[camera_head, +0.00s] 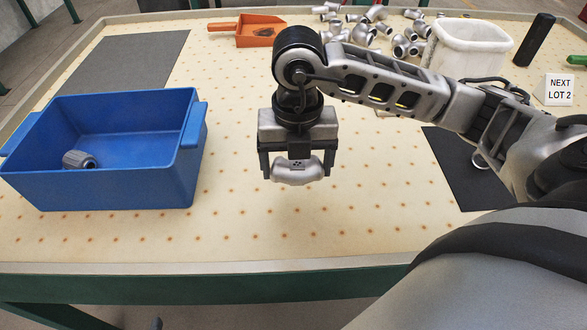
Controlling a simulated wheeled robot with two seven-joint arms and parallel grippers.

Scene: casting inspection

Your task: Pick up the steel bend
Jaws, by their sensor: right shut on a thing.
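My right gripper (295,168) is in the middle of the view, pointing down over the table. It is shut on a silvery steel bend (296,173), whose body shows between the two dark fingers. The bend has a few small dark marks on its near side. It appears to be held above the table, though the exact gap is hard to tell. My left gripper is not in view.
A blue bin (105,187) at the left holds a grey fitting (78,159). An orange dustpan (258,32), several loose bends (372,32), a white tub (468,48) and a black cylinder (535,39) stand farther back. Dark mats (135,62) lie left and right.

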